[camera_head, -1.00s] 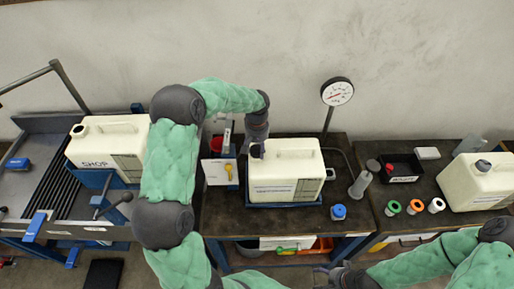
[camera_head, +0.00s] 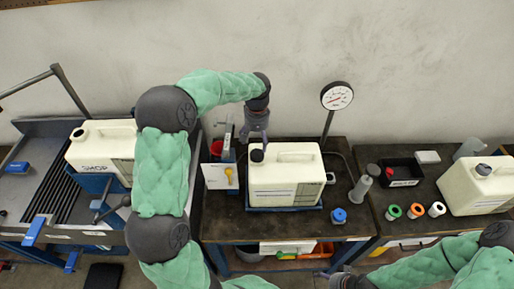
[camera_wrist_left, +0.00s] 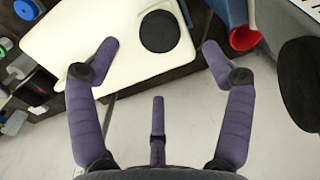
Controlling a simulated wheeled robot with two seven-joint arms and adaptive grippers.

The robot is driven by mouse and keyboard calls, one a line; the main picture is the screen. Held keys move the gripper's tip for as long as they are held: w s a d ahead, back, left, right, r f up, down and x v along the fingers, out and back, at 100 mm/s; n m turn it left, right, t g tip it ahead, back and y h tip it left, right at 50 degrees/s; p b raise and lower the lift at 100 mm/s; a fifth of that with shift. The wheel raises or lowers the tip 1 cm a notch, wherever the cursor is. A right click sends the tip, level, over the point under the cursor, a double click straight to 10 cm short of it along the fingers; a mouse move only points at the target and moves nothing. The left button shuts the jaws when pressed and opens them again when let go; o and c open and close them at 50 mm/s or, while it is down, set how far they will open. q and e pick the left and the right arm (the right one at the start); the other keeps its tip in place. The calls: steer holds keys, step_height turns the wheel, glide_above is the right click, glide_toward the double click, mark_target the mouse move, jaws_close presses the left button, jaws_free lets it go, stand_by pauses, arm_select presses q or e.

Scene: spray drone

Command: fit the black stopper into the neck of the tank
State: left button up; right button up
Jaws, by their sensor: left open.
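The cream tank (camera_head: 285,180) stands in a blue tray on the middle bench. The black stopper (camera_head: 257,155) sits at the neck on the tank's top left; how deep it sits I cannot tell. In the left wrist view the stopper (camera_wrist_left: 159,31) is a round black disc on the tank's pale top (camera_wrist_left: 75,45), and it hides the neck. My left gripper (camera_head: 257,136) is just behind and above the stopper, open, its fingers spread around but apart from it. My right gripper (camera_head: 340,283) is at the bottom edge, mostly cut off.
A pressure gauge (camera_head: 336,96) stands behind the tank, right. A white card (camera_head: 219,176) and a red container (camera_head: 217,148) are to its left. A blue-capped piece (camera_head: 338,215) lies front right. Other tanks stand left (camera_head: 100,150) and right (camera_head: 480,188).

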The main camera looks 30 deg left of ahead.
arm_select(q)
steer(key=shift+r, duration=2.1)
steer(key=shift+f, duration=0.1)
